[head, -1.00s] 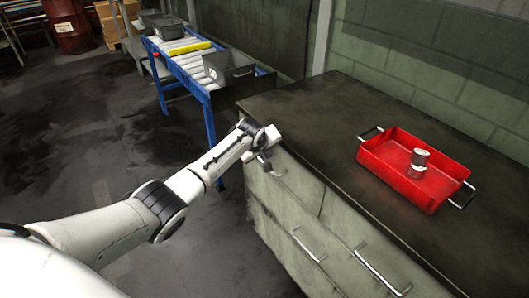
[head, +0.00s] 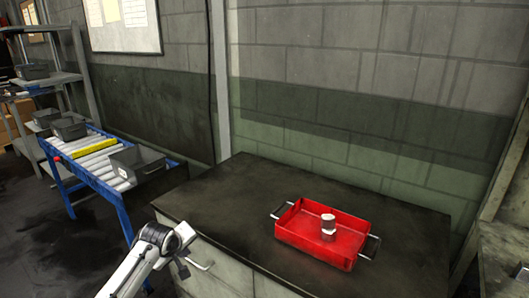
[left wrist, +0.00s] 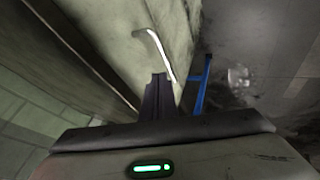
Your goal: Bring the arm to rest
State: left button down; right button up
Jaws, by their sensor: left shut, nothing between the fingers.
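My left gripper (head: 182,268) is at the left front corner of the cabinet (head: 200,210), beside its drawer front and pointing down. It is shut and empty. In the left wrist view its closed dark fingers (left wrist: 158,98) show in front of the pale cabinet front, near a metal drawer handle (left wrist: 160,52). I cannot tell how close they are to the handle. My right gripper is in neither view.
A red tray (head: 290,240) with a silvery cylindrical metal part (head: 328,226) inside sits on the cabinet top, away from my arm. A blue-framed roller conveyor (head: 120,200) with grey bins (head: 137,163) stands to the left. Much of the cabinet top is clear.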

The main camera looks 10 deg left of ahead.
pick_arm(q)
jog(key=s+d+f+m+h, duration=0.1)
jog(key=s+d+f+m, duration=0.4)
jog(key=s+f, duration=0.6)
jog(key=s+d+f+m+h, duration=0.1)
jog(key=s+d+m, duration=0.2)
jog(key=s, duration=1.1)
jog(key=s+d+f+m+t+h, duration=0.1)
jog(key=s+d+m, duration=0.3)
jog(key=s, duration=0.9)
jog(key=shift+s+d+m+h, duration=0.3)
jog(key=shift+s+d, duration=0.1)
jog(key=shift+d, duration=0.6)
